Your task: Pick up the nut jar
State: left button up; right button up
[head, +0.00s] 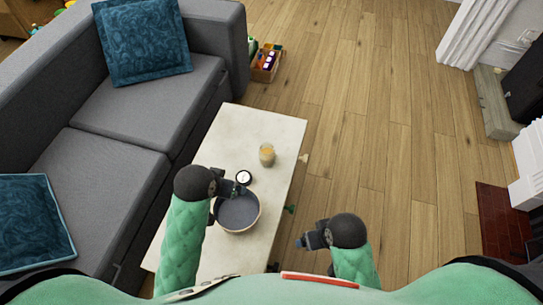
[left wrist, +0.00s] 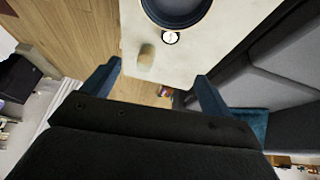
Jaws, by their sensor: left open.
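The nut jar (head: 267,155) is a small clear jar with tan contents, upright on the pale table (head: 245,127) toward its far right side. It also shows in the left wrist view (left wrist: 146,57), apart from and beyond the fingers. My left gripper (head: 235,191) is over the table by the bowl, on the near side of the jar. Its two blue fingers are spread with nothing between them in the left wrist view (left wrist: 157,86). My right gripper (head: 302,242) is off the table's right edge; its fingertips are too small to read.
A dark grey bowl (head: 238,212) and a small round white-faced item with a black rim (head: 243,178) stand on the table near the jar. A grey sofa (head: 120,135) flanks the table on the left. Wooden floor (head: 360,120) lies open to the right.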

pick_arm(q)
jog(key=w+d+r+m+t, duration=0.1)
jog(key=w+d+r, duration=0.25)
jog(key=w, duration=0.45)
jog(key=w+d+r+m, duration=0.1)
jog(key=w+d+r, duration=0.25)
jog(key=w, duration=0.45)
jog(key=m+g+y, duration=0.1)
jog(key=m+g, duration=0.1)
jog(key=m, duration=0.1)
send_over(268, 145)
jog(key=d, duration=0.2)
notch_tip(268, 145, down, 8)
jog(key=f+g, duration=0.1)
jog(key=f, duration=0.5)
jog(key=s+a+f+g, duration=0.1)
jog(key=f, duration=0.5)
jog(key=s+a+f+g+y, duration=0.1)
jog(key=f+g, duration=0.1)
jog(key=f, duration=0.4)
jog(key=shift+s, duration=0.2)
jog(key=shift+a+f, duration=0.1)
jog(key=shift+f, duration=0.25)
notch_tip(268, 145, down, 3)
jog(key=shift+s+a+f, duration=0.15)
jog(key=shift+f, duration=0.45)
jog(key=c, duration=1.2)
pick_arm(e)
jog(key=shift+d+r, duration=0.1)
jog(key=shift+d, duration=0.35)
